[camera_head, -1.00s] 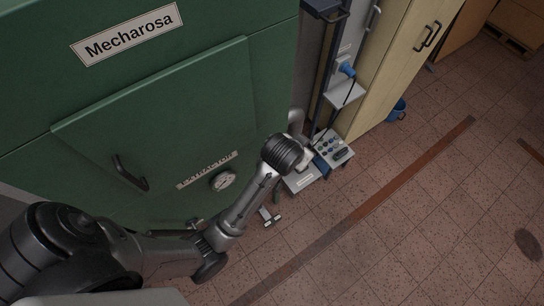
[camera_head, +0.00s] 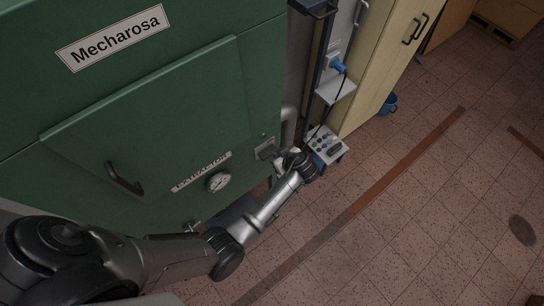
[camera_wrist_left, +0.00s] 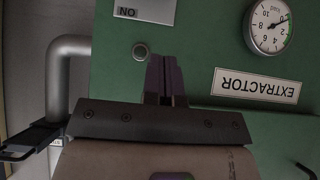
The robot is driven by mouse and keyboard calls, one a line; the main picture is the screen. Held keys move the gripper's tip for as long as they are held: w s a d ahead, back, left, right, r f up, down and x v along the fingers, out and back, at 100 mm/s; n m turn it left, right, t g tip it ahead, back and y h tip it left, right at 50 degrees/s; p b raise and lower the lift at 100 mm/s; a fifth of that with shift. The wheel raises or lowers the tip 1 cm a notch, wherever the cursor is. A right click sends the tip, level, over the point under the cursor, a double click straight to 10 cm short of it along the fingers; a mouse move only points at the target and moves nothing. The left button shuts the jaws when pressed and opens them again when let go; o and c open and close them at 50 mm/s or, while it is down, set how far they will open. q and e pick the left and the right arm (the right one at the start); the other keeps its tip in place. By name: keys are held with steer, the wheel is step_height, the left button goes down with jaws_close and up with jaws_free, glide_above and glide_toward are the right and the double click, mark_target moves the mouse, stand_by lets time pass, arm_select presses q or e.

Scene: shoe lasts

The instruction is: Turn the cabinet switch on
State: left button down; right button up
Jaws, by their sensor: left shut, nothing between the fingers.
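The green cabinet (camera_head: 150,130) fills the left of the head view. A small grey switch plate (camera_head: 264,141) sits at its right edge, right of the round gauge (camera_head: 219,181). The left wrist view shows the plate (camera_wrist_left: 146,10) upside down, with "ON" on it, cut off by the top edge; no lever shows there. A small round grey part (camera_wrist_left: 140,50) lies below it. My left gripper (camera_head: 267,153) is at the cabinet front by the plate. Its dark fingers (camera_wrist_left: 163,78) are shut and empty, below and slightly right of the plate in the wrist view. Contact cannot be told.
An "EXTRACTOR" label (camera_head: 201,172) and a dark handle (camera_head: 125,179) are on the cabinet. A grey pipe (camera_wrist_left: 69,48) runs beside it. A control box with buttons (camera_head: 326,146) stands right of my wrist. The tiled floor (camera_head: 420,220) is open.

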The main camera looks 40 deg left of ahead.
arm_select(q)
steer(key=b, duration=0.6)
glide_above(264, 155)
steer(key=d, duration=0.3)
step_height(264, 155, down, 7)
steer(key=f, duration=0.1)
steer(key=b, duration=0.1)
steer(key=f+b, duration=0.1)
steer(key=shift+s+a+f, duration=0.25)
steer(key=shift+s+f, duration=0.05)
steer(key=shift+s, duration=0.05)
steer(key=shift+f+b, duration=0.35)
steer(key=shift+f, duration=0.15)
steer(key=shift+f, duration=0.1)
